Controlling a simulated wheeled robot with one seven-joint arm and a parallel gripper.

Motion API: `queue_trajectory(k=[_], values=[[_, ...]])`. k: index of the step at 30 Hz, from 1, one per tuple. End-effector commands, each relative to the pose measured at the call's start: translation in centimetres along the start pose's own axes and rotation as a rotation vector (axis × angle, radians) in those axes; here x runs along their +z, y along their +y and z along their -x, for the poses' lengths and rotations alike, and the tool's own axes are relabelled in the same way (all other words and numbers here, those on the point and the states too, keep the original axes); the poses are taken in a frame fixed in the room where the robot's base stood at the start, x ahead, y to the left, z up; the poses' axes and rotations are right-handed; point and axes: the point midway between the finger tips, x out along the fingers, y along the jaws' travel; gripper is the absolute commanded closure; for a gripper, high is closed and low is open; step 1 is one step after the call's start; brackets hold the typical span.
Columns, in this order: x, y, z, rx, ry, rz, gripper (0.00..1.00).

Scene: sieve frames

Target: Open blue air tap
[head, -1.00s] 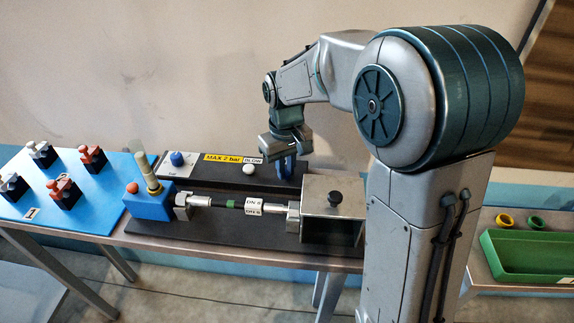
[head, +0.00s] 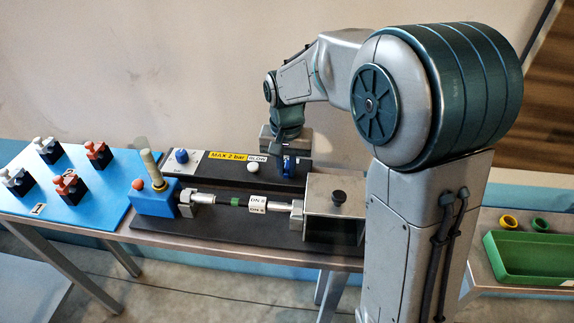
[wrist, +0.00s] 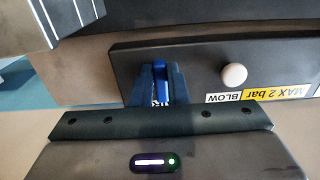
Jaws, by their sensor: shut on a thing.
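The blue air tap (wrist: 161,79) shows in the wrist view as a blue lever between the two dark fingers of my gripper (wrist: 159,84). The fingers are shut on the lever at the end of the black panel (wrist: 190,58). In the head view my gripper (head: 288,168) points down at the right end of that panel, and the fingers and my wrist largely hide the tap. A white button (wrist: 234,76) sits on the panel beside the gripper, near the "BLOW" label (wrist: 224,97) and the yellow "MAX 2 bar" label (head: 228,156).
A blue knob (head: 182,156) sits at the panel's left end. In front stand a blue block (head: 152,201) with a red button, a clamped rod (head: 222,200) and a metal box (head: 334,197). A blue board (head: 92,215) with several clamps lies left; a green tray (head: 525,255) is right.

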Motion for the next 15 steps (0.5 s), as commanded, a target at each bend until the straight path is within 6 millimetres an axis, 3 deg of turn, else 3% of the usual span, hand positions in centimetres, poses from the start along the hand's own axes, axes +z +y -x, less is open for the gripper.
queue_trajectory(k=[14, 15], values=[[-0.05, -0.06, 0.08, -0.002, 0.002, -0.013, 1.0], [-0.05, -0.06, 0.08, -0.002, 0.002, -0.012, 0.75]])
